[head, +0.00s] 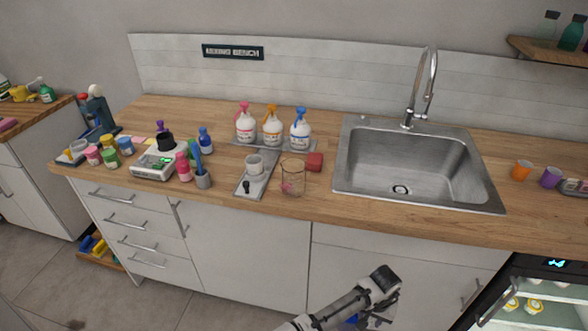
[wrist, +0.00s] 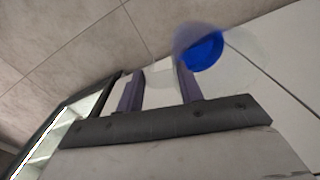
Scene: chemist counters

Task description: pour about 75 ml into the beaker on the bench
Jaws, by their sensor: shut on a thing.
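The clear glass beaker (head: 292,177) stands upright on the wooden bench, left of the sink, with something reddish showing low in or through it. My gripper (head: 378,312) is low in front of the cabinet doors, below the bench top and to the right of the beaker. In the wrist view my gripper (wrist: 160,80) has its two purple fingers shut on a clear vessel (wrist: 158,72). A blue patch (wrist: 203,52) shows at the vessel's end; I cannot tell whether it is liquid or a cap. Most of the vessel is hidden in the head view.
A grey mat (head: 243,188) with a white pot is left of the beaker; a red block (head: 315,160) is close behind. Three spray bottles (head: 272,130) stand at the back. The sink (head: 420,165) is right. A lit glass-fronted cabinet (head: 530,300) stands lower right.

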